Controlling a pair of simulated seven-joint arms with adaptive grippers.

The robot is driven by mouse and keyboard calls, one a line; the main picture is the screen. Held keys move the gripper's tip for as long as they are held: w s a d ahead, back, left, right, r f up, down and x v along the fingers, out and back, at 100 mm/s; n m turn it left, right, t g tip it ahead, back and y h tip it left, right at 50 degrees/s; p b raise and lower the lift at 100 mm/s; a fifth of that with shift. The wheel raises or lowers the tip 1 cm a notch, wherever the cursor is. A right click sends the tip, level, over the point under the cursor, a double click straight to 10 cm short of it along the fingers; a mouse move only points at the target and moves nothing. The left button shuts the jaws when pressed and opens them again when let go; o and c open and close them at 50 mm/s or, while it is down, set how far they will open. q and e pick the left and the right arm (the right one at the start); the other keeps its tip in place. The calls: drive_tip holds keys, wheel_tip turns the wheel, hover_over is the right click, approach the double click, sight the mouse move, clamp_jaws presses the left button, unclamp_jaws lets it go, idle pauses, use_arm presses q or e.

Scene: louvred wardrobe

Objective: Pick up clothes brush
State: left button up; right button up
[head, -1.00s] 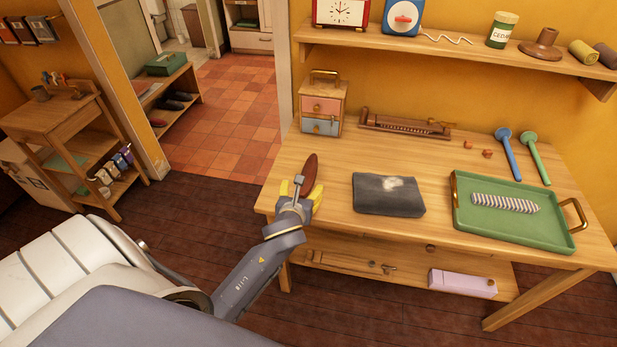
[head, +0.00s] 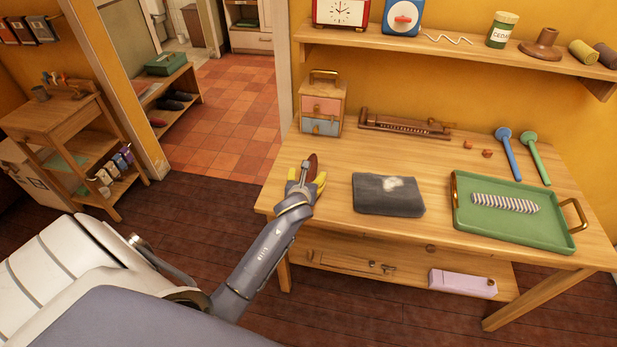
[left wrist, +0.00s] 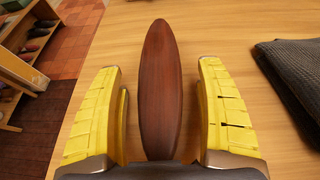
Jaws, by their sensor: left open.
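The clothes brush (left wrist: 160,85) is a long dark-brown wooden oval lying on the table near its left edge. In the left wrist view it lies lengthwise between the two yellow fingers of my open left gripper (left wrist: 162,105), with a gap on each side. Its near end is hidden by the gripper body. In the head view only the far part of the brush (head: 312,162) shows, beyond my left gripper (head: 308,183). My right gripper is not in view.
A folded dark grey cloth (head: 388,195) with a pale patch lies right of the brush. A green tray (head: 520,232) holds a striped roll. A small drawer box (head: 322,105) and a brown wooden rack (head: 404,124) stand behind. Bare tabletop surrounds the brush.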

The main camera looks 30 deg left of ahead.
use_arm(q)
drive_tip(key=shift+w+a+f, duration=0.15)
drive_tip(key=shift+w+f, duration=0.05)
drive_tip(key=shift+w, duration=0.2)
drive_tip(key=shift+c, duration=0.2)
drive_tip(key=c, duration=1.4)
